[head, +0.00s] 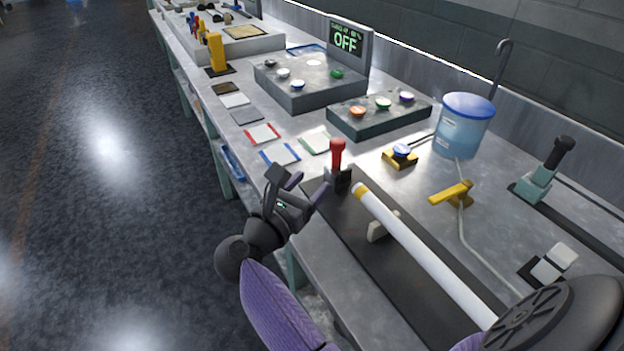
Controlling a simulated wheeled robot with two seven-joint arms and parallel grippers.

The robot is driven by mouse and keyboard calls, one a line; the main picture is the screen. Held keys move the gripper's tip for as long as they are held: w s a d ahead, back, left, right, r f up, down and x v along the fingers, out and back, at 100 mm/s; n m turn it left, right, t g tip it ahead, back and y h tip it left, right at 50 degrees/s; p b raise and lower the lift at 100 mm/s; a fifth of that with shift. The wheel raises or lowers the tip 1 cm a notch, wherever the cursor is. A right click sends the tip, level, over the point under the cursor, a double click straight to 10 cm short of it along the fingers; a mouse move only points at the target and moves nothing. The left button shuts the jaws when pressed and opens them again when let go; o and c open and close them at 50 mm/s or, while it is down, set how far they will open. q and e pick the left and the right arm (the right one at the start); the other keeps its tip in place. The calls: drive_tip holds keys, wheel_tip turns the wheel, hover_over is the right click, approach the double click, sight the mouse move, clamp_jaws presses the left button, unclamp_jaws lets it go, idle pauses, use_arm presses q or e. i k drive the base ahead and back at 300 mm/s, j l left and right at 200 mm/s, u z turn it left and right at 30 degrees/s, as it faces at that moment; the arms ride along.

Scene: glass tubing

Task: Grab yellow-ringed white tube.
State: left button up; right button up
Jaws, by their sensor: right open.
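The white tube (425,255) has a yellow ring (360,189) at its far end. It lies slanting above a dark mat (362,240), with a small beige support (380,226) beneath it. My right gripper (308,187) is open and empty, over the table's front edge, left of the yellow ring and apart from the tube. My left gripper is not in view.
A red-knobbed lever (337,160) stands close beyond my right gripper and the ringed end. A yellow valve handle (452,193), blue container (465,125) and teal lever (540,180) stand right of the tube. Button boxes (310,83) and colored cards (280,154) lie farther back.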

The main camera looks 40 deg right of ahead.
sight(485, 317)
drive_tip(key=k+j, duration=0.1)
drive_tip(key=j, duration=0.35)
drive_tip(key=k+j, duration=0.15)
drive_tip(key=j, duration=0.35)
drive_tip(key=k+j, duration=0.1)
drive_tip(key=j, duration=0.35)
